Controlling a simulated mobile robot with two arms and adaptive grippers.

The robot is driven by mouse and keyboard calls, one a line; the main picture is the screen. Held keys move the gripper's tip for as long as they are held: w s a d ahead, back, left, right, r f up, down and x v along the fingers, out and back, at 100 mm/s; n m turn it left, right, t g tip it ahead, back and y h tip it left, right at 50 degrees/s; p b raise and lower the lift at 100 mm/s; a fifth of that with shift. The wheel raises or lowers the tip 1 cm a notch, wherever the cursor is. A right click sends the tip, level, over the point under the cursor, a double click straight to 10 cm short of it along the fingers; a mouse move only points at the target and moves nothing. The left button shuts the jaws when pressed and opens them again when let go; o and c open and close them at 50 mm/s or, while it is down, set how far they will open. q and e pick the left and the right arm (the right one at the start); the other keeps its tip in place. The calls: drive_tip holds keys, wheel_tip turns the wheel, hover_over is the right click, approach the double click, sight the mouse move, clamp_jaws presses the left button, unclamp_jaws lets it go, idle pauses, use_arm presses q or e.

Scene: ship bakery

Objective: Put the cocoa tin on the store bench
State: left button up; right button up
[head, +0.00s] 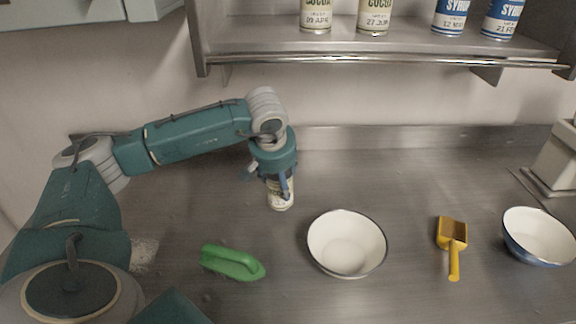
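My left gripper (280,186) points down over the steel bench (400,180), with its fingers around a cream tin (281,202). The tin looks like the cocoa tins on the shelf, but the gripper hides most of its label. It is roughly upright; I cannot tell whether its base touches the bench. Two cream cocoa tins, one marked 09 APR (317,16) and one marked 27 JUN (376,17), stand on the shelf above. My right gripper is not in view.
Blue syrup tins (450,18) share the railed shelf (400,45). On the bench are a green-handled brush (232,262), a white bowl (347,245), a yellow scoop (452,243), a blue-sided bowl (540,237) and a pale spill (144,253). The bench behind the bowls is clear.

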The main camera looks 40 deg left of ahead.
use_arm(q)
drive_tip(key=w+a, duration=0.1)
drive_tip(key=w, duration=0.1)
drive_tip(key=w+a+p, duration=0.1)
drive_tip(key=w, duration=0.2)
drive_tip(key=w+a+p, duration=0.1)
drive_tip(key=w, duration=0.2)
drive_tip(key=shift+w+a, duration=0.15)
drive_tip(key=shift+a, duration=0.25)
wheel_tip(320, 180, down, 3)
drive_tip(key=shift+f+p, duration=0.1)
drive_tip(key=shift+p, duration=1.15)
drive_tip(key=shift+f, duration=0.15)
drive_tip(key=shift+f, duration=0.1)
drive_tip(key=o, duration=1.5)
drive_tip(key=shift+c, duration=0.2)
